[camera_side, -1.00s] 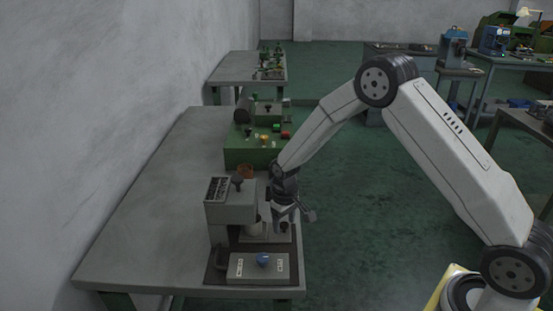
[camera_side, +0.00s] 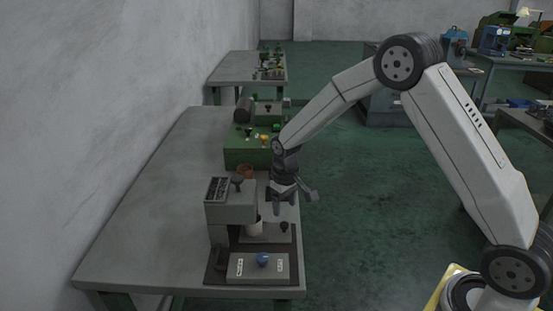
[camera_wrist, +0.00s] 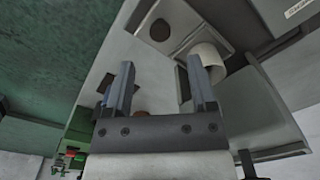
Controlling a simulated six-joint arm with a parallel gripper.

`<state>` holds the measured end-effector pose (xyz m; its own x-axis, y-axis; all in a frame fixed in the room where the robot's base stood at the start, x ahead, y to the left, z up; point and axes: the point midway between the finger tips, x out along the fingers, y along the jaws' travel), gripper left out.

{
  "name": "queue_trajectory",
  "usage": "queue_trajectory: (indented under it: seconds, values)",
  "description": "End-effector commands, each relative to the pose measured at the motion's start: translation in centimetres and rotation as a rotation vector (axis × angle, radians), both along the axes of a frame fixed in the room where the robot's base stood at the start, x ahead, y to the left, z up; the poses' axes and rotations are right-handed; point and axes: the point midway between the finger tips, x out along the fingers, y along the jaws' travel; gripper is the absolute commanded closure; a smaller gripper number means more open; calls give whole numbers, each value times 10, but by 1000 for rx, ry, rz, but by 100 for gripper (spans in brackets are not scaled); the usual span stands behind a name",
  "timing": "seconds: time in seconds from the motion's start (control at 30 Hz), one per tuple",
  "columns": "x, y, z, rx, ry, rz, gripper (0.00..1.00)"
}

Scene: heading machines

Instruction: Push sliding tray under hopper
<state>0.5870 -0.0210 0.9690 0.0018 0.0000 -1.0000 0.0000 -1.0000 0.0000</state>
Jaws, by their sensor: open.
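The grey machine (camera_side: 232,207) stands at the front of the near bench. A pale flat tray (camera_side: 268,236) with a dark knob (camera_side: 284,227) lies in its opening, and a white cylinder (camera_side: 255,227) is below the machine's head. Whether the cylinder stands on the tray or hangs from the head, I cannot tell. My gripper (camera_side: 283,208) is open and empty, pointing down above and behind the knob, apart from it. In the wrist view, its fingers (camera_wrist: 161,66) are spread, with the knob (camera_wrist: 160,30) and white cylinder (camera_wrist: 205,60) beyond the tips.
A control box with a blue button (camera_side: 262,260) sits at the machine's front. Behind stand a brown pot (camera_side: 245,171) and a green machine (camera_side: 249,152). The left part of the bench (camera_side: 165,215) is clear. The wall is on the left.

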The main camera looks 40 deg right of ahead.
Motion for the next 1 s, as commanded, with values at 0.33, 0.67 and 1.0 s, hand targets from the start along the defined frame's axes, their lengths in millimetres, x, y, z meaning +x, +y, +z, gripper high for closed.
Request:
queue_trajectory:
  seconds: [0.33, 0.67, 1.0]
  values:
    - [0, 0, 16, 0, 1, 0, 28]
    - [0, 0, 15, 2, 2, 9, 27]
    - [-2, -6, 13, 47, 13, 199, 27]
